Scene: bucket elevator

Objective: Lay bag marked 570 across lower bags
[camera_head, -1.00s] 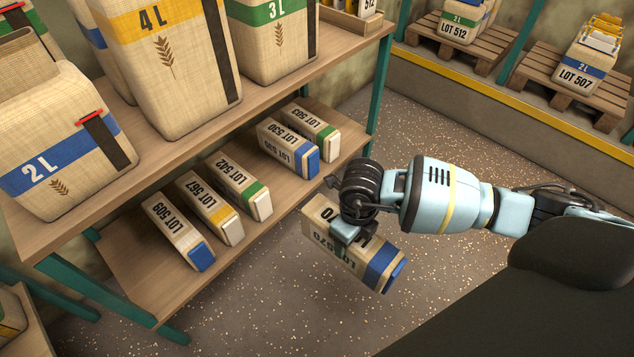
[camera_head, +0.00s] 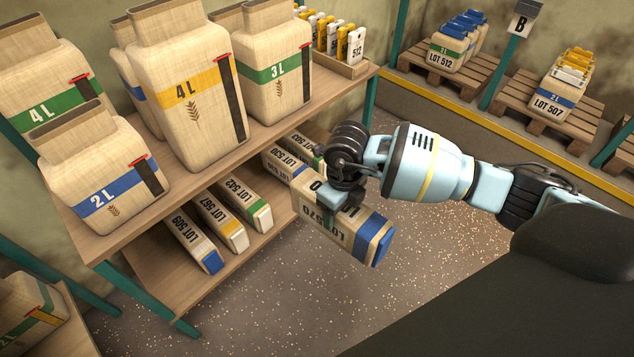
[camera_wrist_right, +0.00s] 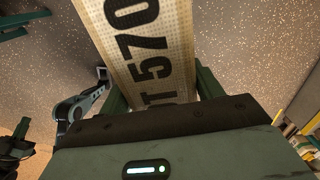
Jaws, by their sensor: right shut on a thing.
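The bag marked LOT 570 (camera_head: 350,225) is a long pale block with a blue band and blue end. My right gripper (camera_head: 338,195) is shut on it and holds it in the air over the floor, tilted, with its blue end toward the lower right. In the right wrist view the bag (camera_wrist_right: 145,50) lies between the fingers, its number 570 showing. Bags marked LOT 512 (camera_head: 447,58) and LOT 507 (camera_head: 552,100) stand on pallets at the back right. My left gripper is not in view.
A wooden shelf (camera_head: 270,142) holds large jug-shaped bags above. Its lower board (camera_head: 180,295) carries several lot bags, including LOT 509 (camera_head: 190,240); my held bag partly hides others. A yellow-edged ledge (camera_head: 460,120) fronts the pallets (camera_head: 520,97). A sign B (camera_head: 520,22) stands between them. Open floor lies below.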

